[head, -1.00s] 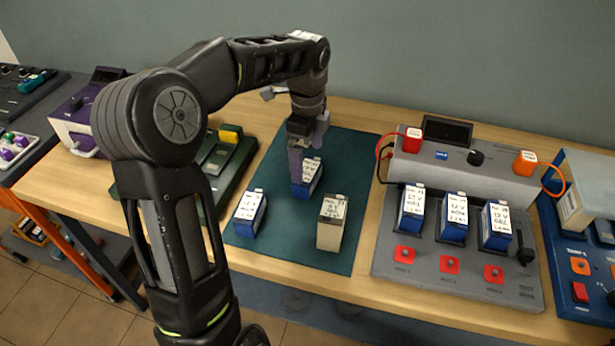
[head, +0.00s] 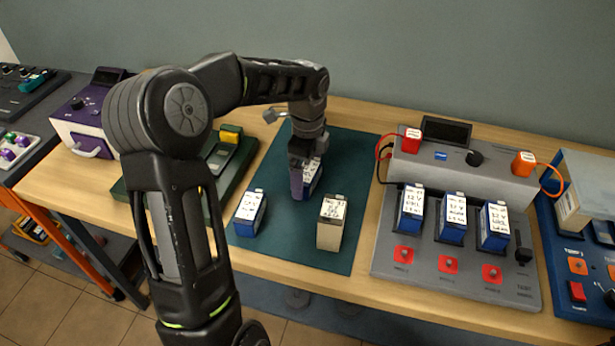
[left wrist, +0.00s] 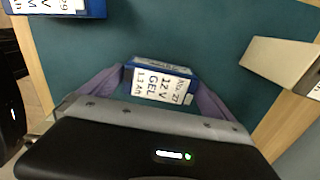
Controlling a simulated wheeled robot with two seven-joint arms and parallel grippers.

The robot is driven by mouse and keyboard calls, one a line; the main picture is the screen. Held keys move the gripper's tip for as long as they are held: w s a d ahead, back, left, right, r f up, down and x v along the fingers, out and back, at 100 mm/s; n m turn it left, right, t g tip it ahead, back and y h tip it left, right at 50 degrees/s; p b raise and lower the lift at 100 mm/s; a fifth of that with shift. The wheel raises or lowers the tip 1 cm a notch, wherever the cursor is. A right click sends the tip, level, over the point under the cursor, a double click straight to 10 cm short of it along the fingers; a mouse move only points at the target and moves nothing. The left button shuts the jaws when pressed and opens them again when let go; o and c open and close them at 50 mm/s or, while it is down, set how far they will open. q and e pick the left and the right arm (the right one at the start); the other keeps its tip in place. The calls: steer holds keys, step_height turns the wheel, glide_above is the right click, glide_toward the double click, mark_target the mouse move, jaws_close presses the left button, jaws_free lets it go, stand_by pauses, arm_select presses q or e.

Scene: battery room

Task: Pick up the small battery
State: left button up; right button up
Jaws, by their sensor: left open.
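Three batteries stand on the teal mat (head: 282,238). A blue battery with a white label (head: 312,178) stands at the back, partly hidden by my left gripper (head: 303,184) in the head view. In the left wrist view, this battery (left wrist: 160,82) reads 12 V GEL 1.3 AH and lies between the purple fingers, which are open on either side. I cannot tell whether they touch it. Another blue battery (head: 250,213) stands front left, and a beige battery (head: 331,224) front right. My right gripper is not in view.
A grey test station (head: 385,268) with several blue batteries stands right of the mat. A dark green device (head: 212,182) lies left of it, and a purple-and-white device (head: 84,128) farther left. The mat's front middle is clear.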

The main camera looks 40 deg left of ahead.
mark_target(308, 170)
arm_select(q)
steer(key=shift+c, duration=0.4)
steer(key=c, duration=1.8)
steer(key=shift+r, duration=0.1)
step_height(308, 170, up, 10)
